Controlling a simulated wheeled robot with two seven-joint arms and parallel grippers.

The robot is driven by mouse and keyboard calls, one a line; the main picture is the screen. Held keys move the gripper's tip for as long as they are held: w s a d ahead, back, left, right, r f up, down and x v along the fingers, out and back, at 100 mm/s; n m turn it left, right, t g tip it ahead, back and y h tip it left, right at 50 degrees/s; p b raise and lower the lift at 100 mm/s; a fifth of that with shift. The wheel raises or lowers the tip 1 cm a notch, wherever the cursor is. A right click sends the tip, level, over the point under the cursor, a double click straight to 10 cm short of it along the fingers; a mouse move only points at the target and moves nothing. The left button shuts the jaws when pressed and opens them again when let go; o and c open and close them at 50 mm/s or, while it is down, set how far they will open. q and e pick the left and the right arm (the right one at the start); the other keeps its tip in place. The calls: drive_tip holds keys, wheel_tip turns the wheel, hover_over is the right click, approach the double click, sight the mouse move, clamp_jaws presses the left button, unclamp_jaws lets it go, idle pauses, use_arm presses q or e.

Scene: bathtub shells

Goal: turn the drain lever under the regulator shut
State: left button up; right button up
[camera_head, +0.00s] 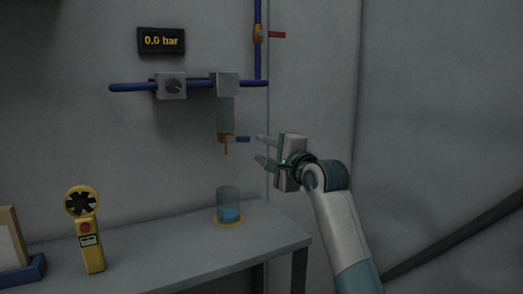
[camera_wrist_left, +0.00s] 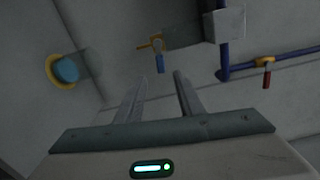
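The regulator (camera_head: 224,84) sits on a blue pipe on the wall, with a grey bowl (camera_head: 225,115) hanging below it. Under the bowl is an orange drain valve (camera_head: 225,138). Its lever with a blue grip (camera_head: 243,139) points right, about level, across the downward spout. The lever shows in the left wrist view (camera_wrist_left: 160,63), just beyond the fingertips. My left gripper (camera_head: 260,149) is open and empty, just right of the lever, its fingers pointing at it. In the wrist view the gap between the fingers (camera_wrist_left: 157,82) faces the lever. My right gripper is not in view.
A gauge display (camera_head: 161,41) reads 0.0 bar. A yellow valve with a red handle (camera_head: 277,35) is above right on the vertical pipe. A beaker with blue liquid (camera_head: 229,206) stands on the bench (camera_head: 180,258) below the drain. A yellow handheld meter (camera_head: 92,250) stands left.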

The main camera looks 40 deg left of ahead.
use_arm(q)
drive_tip(key=shift+c, duration=0.6)
